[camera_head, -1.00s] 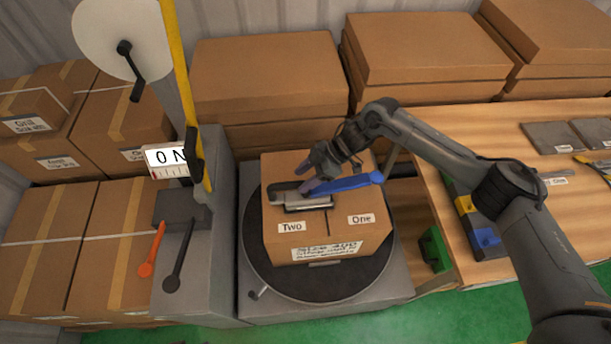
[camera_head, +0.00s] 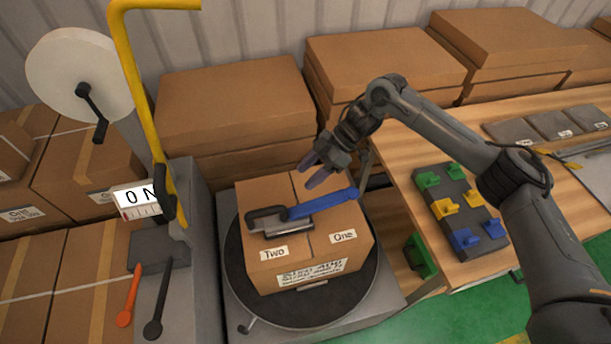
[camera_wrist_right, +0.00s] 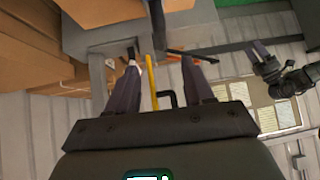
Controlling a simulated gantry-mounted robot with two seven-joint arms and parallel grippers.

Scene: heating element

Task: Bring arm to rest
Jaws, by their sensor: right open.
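My right arm reaches in from the right in the head view. Its gripper (camera_head: 316,170) is open and empty, above the back of the cardboard box (camera_head: 272,195) and just behind the blue-handled tool (camera_head: 322,205). In the right wrist view its two fingers (camera_wrist_right: 160,75) stand apart with nothing between them. The tool lies across the top of the box, near the labels "Two" and "One", and appears clear of the fingers. A dark arm end, seemingly my left gripper (camera_wrist_right: 268,68), shows at the right of the wrist view, too small to read its jaws.
The box sits on a round dark turntable (camera_head: 242,285). At left stand a machine with a yellow bar (camera_head: 137,80) and a white roll (camera_head: 75,75). At right, a wooden table (camera_head: 405,150) carries a rack of coloured holders (camera_head: 458,208). Stacked boxes (camera_head: 235,95) stand behind.

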